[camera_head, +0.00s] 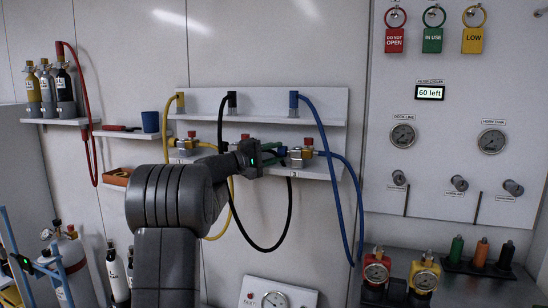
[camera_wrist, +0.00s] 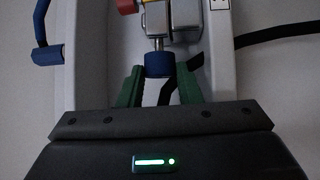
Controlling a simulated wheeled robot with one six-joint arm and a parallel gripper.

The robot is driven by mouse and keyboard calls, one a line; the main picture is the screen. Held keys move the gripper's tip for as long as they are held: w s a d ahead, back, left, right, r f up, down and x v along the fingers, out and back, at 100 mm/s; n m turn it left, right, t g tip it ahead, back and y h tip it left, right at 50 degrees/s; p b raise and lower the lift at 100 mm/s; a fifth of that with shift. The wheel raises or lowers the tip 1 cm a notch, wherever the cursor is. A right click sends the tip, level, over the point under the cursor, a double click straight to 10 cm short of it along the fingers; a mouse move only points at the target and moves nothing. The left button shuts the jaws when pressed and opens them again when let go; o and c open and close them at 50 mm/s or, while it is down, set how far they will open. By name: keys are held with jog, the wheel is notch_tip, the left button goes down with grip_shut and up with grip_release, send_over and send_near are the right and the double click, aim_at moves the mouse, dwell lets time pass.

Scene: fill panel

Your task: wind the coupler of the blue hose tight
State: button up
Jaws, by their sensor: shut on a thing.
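The blue hose (camera_head: 330,150) hangs from the panel's upper ledge and loops down on the right, then back up to the right-hand fitting. In the wrist view its blue coupler (camera_wrist: 159,65) sits at the metal stem of a fitting (camera_wrist: 184,18), in line with it. My gripper (camera_head: 272,155) is at the fittings on the panel. In the wrist view my gripper (camera_wrist: 159,84) has its green fingers shut on the coupler, one on each side. How far the coupler is wound on cannot be told. The hose behind the coupler is mostly hidden.
The yellow hose (camera_head: 231,195) and black hose (camera_head: 288,205) hang close by. A black hose (camera_wrist: 275,35) also runs to the right in the wrist view. A blue elbow piece (camera_wrist: 46,54) stands at the left there. A counter (camera_head: 465,288) with gauges is below right.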

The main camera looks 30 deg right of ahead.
jog(key=o, duration=1)
jog(key=p, duration=0.4)
jog(key=shift+r+n+y, duration=0.3)
jog(key=shift+r+y, duration=0.05)
jog(key=shift+y, duration=0.05)
jog(key=n+y+p, duration=0.1)
jog(key=p, duration=0.6)
jog(key=n+y+p, duration=0.1)
jog(key=p, duration=0.7)
jog(key=shift+r+y, duration=0.35)
jog(key=shift+y, duration=0.05)
jog(key=shift+f+b+v, duration=0.15)
jog(key=shift+b+v, duration=0.85)
jog(key=shift+v, duration=2.4)
jog(key=shift+f+b+v, duration=0.15)
jog(key=shift+b+v, duration=0.85)
jog(key=shift+v, duration=2.4)
